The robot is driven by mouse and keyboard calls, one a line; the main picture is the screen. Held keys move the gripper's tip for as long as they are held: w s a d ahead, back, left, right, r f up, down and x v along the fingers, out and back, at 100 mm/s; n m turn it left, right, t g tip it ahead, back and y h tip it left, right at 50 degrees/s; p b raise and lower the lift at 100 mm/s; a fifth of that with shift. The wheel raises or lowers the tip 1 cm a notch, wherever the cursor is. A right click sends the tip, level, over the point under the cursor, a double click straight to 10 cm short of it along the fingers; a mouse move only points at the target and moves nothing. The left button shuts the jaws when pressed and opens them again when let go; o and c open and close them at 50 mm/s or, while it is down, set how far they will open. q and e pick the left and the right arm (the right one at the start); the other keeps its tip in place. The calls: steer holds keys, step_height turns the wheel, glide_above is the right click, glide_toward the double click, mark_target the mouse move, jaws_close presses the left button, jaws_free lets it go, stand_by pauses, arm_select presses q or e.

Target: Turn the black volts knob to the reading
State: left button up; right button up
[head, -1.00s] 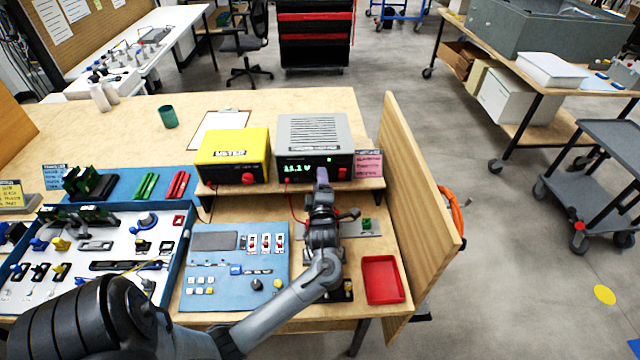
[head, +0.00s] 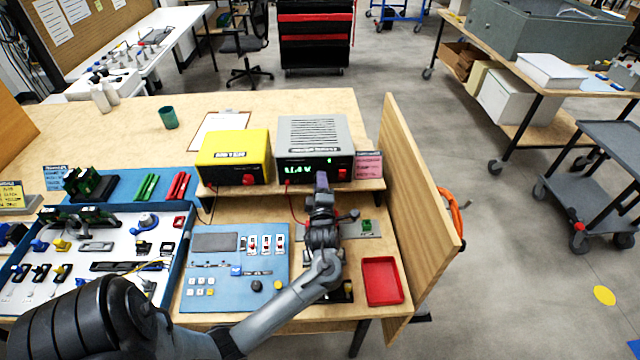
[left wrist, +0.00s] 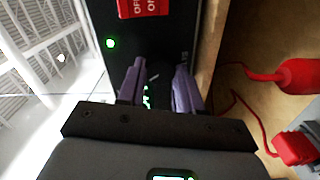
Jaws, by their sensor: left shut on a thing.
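The grey power supply (head: 315,133) stands on the wooden shelf with a lit green display (head: 298,170); its digits are too blurred to read surely. My left gripper (head: 321,180) is at the front face, right of the display, and hides the volts knob in the head view. In the left wrist view, the purple fingers of the left gripper (left wrist: 160,85) are shut on the black volts knob (left wrist: 157,72), one on each side. The knob's marks are too dark to read. My right gripper is out of view.
A red on/off switch (left wrist: 143,8) and a green lamp (left wrist: 110,43) sit on the same face. Red leads (left wrist: 262,120) hang close by. A yellow meter (head: 233,155) stands to the left, a pink note (head: 368,165) and wooden side panel (head: 420,210) to the right.

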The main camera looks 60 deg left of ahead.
arm_select(q)
steer(key=shift+m+p, duration=8.2)
steer(key=shift+m, duration=3.1)
steer(key=o, duration=1)
steer(key=shift+o, duration=0.2)
